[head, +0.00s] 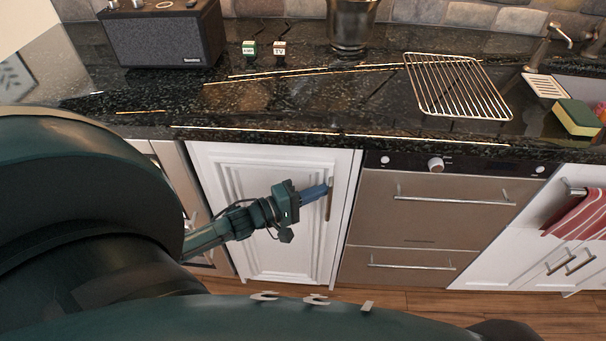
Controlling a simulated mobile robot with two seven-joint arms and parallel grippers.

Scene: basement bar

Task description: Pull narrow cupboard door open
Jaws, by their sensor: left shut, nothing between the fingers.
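The narrow white cupboard door (270,163) is under the dark counter, left of the oven, and looks closed. Its upright metal handle (330,201) is near the door's right edge. My left gripper (326,190) reaches in from the left across the door. Its blue fingers are shut, with their tips at the handle's left side near its upper part. I cannot tell whether they touch it. My right gripper is not in view.
A steel oven (428,215) stands right of the door. The black counter (330,115) above holds a speaker (163,35), a wire rack (457,86), a metal pot (351,25) and a sponge (577,117). A striped towel (582,215) hangs at the right. Wooden floor (548,308) lies in front.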

